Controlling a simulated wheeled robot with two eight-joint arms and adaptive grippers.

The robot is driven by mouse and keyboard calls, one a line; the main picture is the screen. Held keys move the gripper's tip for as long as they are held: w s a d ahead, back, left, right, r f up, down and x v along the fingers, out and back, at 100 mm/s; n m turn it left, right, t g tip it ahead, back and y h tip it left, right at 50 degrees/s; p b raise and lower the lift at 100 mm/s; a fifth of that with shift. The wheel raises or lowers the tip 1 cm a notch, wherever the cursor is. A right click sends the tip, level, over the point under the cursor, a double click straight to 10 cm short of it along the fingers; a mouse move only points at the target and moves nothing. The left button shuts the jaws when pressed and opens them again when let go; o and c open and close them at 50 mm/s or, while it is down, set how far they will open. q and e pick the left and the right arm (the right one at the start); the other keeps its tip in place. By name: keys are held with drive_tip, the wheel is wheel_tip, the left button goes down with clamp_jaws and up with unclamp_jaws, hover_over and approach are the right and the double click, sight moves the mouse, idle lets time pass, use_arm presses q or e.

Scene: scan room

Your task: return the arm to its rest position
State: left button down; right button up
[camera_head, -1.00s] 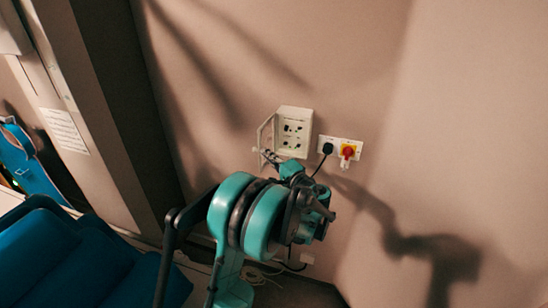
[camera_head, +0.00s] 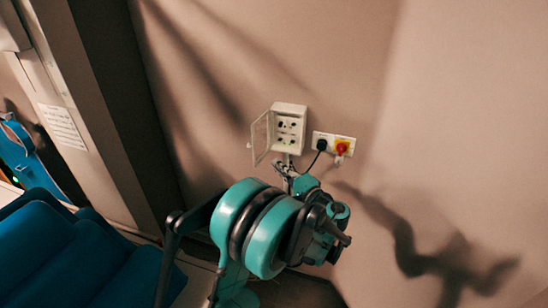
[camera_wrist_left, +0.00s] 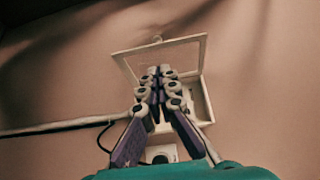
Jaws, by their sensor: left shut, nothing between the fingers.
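My left gripper (camera_head: 287,171) is small in the head view, just below a white wall box (camera_head: 291,110). Its teal and black arm rises from the bottom of the picture. In the left wrist view the gripper's purple and white fingers (camera_wrist_left: 160,72) are together with nothing seen between them. They overlap the box (camera_wrist_left: 207,100) in that picture; I cannot tell the exact distance, but no contact shows. The box's clear framed door (camera_head: 251,143) stands open to the left; it also shows in the left wrist view (camera_wrist_left: 186,40). My right gripper is not in view.
A socket plate (camera_head: 348,138) with a black plug (camera_head: 321,144) and a red-yellow switch (camera_head: 342,148) is right of the box. A blue padded chair (camera_head: 70,255) stands at lower left. The wall to the right is bare.

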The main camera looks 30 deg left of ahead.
use_arm(q)
drive_tip(key=s+d+f+n+h+b, duration=0.2)
drive_tip(key=s+d+f+h, duration=0.4)
drive_tip(key=s, duration=0.5)
drive_tip(key=s+d+f+n+h+b, duration=0.2)
drive_tip(key=s+d+f+h+b, duration=0.2)
drive_tip(key=s+d+h, duration=0.6)
wheel_tip(320, 180, down, 2)
drive_tip(key=shift+s+d+f+h, duration=0.1)
drive_tip(key=shift+s+d+h, duration=0.2)
drive_tip(key=shift+s+d, duration=0.65)
drive_tip(key=shift+w+d, duration=0.2)
drive_tip(key=shift+w, duration=0.05)
